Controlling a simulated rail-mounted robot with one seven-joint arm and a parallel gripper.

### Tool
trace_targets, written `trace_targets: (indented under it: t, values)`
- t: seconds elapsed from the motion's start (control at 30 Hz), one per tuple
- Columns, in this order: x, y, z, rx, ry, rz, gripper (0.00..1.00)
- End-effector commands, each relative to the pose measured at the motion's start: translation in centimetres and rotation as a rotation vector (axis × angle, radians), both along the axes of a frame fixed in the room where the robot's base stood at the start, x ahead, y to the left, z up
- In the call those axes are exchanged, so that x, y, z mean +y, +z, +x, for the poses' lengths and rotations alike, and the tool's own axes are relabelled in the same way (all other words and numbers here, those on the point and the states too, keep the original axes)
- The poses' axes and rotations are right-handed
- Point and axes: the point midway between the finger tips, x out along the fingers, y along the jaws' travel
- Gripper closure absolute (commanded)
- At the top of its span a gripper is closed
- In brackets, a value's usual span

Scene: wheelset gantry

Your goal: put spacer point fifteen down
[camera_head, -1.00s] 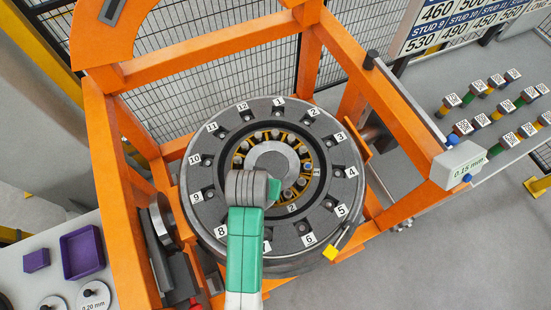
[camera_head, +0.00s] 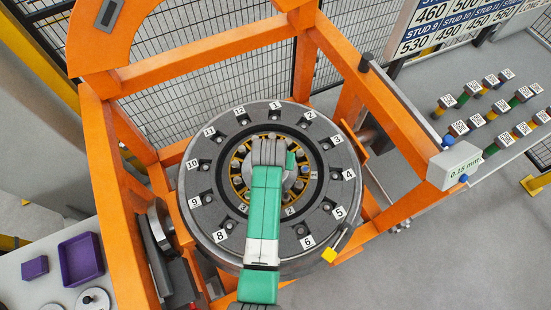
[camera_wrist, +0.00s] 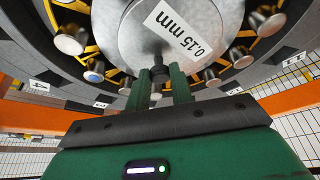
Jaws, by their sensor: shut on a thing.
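The spacer (camera_wrist: 178,28) is a pale grey disc with a white "0.15 mm" label and a dark knob. In the wrist view my gripper (camera_wrist: 160,84) is shut on the knob, its green fingers on either side. The disc is in front of the centre of the round wheel hub, inside a ring of studs. I cannot tell whether it touches the hub face. In the head view my arm covers the middle of the numbered wheel (camera_head: 212,228), so the spacer is hidden there.
An orange frame (camera_head: 200,53) surrounds the wheel. A purple tray (camera_head: 81,259) and white discs (camera_head: 92,300) are on the left bench. Several coloured studs with coded tops stand on the right bench.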

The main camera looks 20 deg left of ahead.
Motion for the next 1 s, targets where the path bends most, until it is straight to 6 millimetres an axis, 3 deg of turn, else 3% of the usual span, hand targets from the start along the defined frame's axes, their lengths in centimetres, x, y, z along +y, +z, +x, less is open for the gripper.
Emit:
trace_targets:
  t: [0.17, 0.2, 0.3, 0.63, 1.0]
  values:
    - [0.0, -0.3, 0.0, 0.000, 0.000, 0.000, 1.00]
    - [0.0, -0.3, 0.0, 0.001, 0.000, 0.000, 0.72]
    - [0.0, -0.3, 0.0, 0.001, 0.000, 0.000, 0.56]
    - [0.0, 0.5, -0.2, -0.001, 0.000, 0.000, 0.56]
    - [-0.7, 8.5, -3.4, -0.003, -0.001, 0.002, 0.56]
